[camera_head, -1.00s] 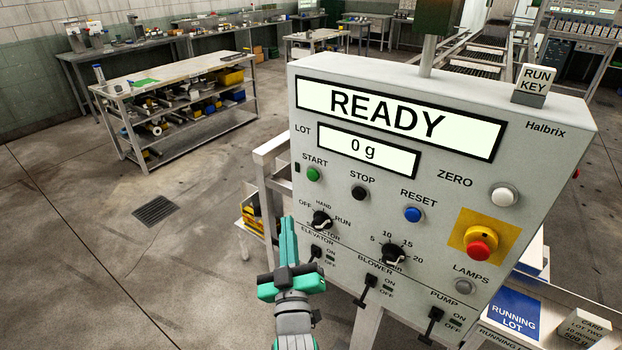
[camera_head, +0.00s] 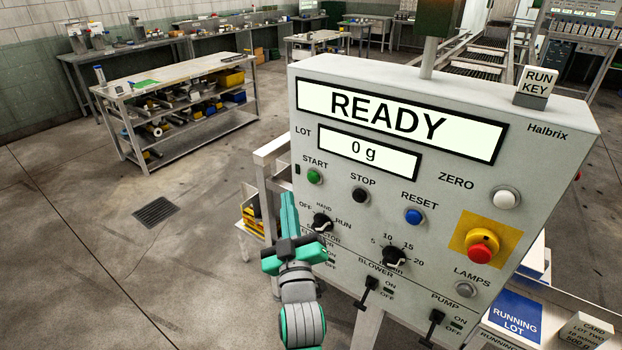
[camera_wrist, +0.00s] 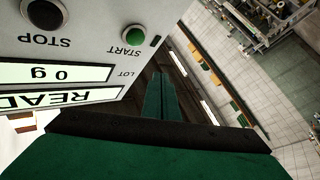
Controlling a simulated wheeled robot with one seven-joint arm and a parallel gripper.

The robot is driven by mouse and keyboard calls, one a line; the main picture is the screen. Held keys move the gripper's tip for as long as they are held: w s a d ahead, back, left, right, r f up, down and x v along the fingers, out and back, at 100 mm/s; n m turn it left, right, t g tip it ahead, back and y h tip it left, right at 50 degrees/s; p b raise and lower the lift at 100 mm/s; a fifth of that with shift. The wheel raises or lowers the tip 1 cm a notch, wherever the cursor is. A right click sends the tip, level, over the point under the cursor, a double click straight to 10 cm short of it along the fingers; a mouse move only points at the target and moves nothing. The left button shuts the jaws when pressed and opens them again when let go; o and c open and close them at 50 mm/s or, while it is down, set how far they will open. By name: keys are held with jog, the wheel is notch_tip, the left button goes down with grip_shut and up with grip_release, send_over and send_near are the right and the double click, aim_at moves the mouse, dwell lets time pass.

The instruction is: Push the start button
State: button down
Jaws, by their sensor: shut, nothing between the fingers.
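The green start button (camera_head: 314,176) sits on the left side of the grey control panel (camera_head: 462,150), under the word START. In the wrist view the start button (camera_wrist: 134,36) shows upside-down, above and left of the fingers. My gripper (camera_head: 288,198) is shut and empty, its green fingers pointing up, below and left of the start button in the head view. It also shows in the wrist view (camera_wrist: 160,76), apart from the button. The display reads READY and 0 g.
Beside the start button are the black stop button (camera_head: 360,195) and blue reset button (camera_head: 414,216). Below is a selector knob (camera_head: 321,222). A red emergency button (camera_head: 482,249) sits at the right.

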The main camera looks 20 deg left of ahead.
aim_at(313, 177)
jog(key=w, duration=0.1)
jog(key=w+d, duration=0.1)
jog(key=w, duration=0.1)
jog(key=w+d, duration=0.1)
jog(key=w, duration=0.1)
jog(key=shift+w+d, duration=0.1)
jog(key=shift+w, duration=0.15)
jog(key=shift+w, duration=0.1)
dwell(1.6)
jog(key=shift+d, duration=0.15)
jog(key=shift+w, duration=0.3)
